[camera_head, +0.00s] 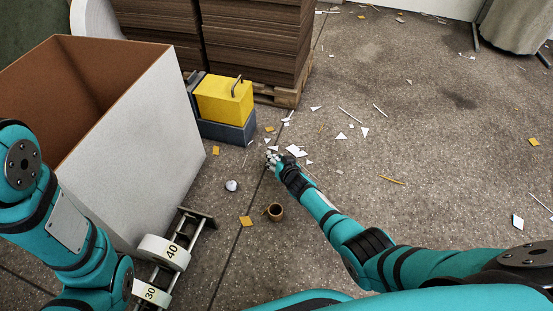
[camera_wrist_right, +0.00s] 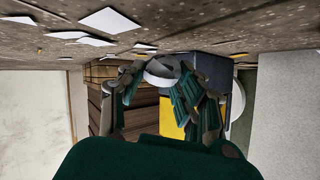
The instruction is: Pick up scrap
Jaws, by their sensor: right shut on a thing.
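My right gripper (camera_head: 272,158) reaches down to the floor in the middle of the head view, among white paper scraps. In the right wrist view, its fingers (camera_wrist_right: 165,85) are closed around a pale, rounded scrap (camera_wrist_right: 161,72), partly hidden by the fingers. A crumpled white ball (camera_head: 231,185) lies left of the gripper. My left arm shows at the left, but its gripper is out of view.
A large open white bin (camera_head: 155,150) stands at the left. Scrap-strewn open floor lies right.

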